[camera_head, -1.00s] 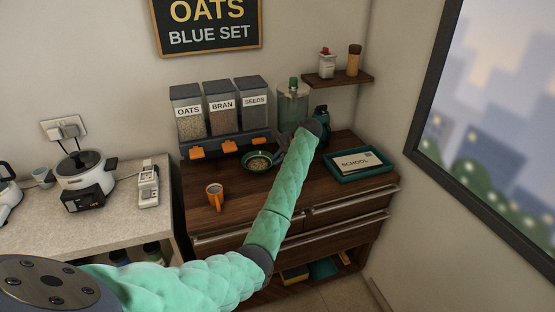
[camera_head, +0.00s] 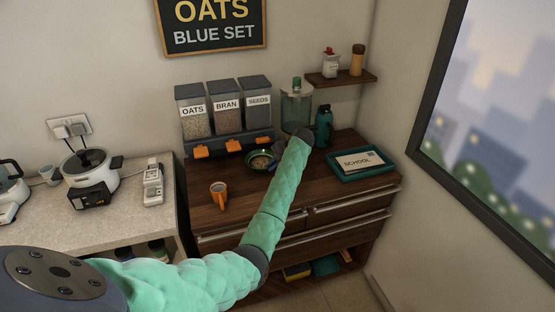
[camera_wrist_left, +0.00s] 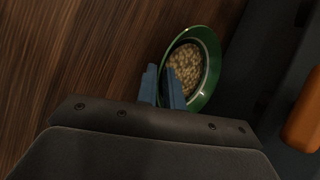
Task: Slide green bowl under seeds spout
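The green bowl (camera_head: 261,161) stands on the wooden counter just in front of the dispenser, near the seeds end, and holds pale grains or flakes. It also shows in the left wrist view (camera_wrist_left: 211,45). The seeds container (camera_head: 257,108) is the rightmost of three on the dispenser; its spout is partly hidden by the bowl and my gripper. My left gripper (camera_head: 276,152) is at the bowl's right side. In the left wrist view its blue fingers (camera_wrist_left: 163,85) are close together astride the bowl's rim, one inside and one outside. My right gripper is out of view.
The oats (camera_head: 194,112) and bran (camera_head: 227,107) containers are to the left. A glass jar (camera_head: 296,105), a dark green bottle (camera_head: 323,126) and a teal tray (camera_head: 345,175) are to the right.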

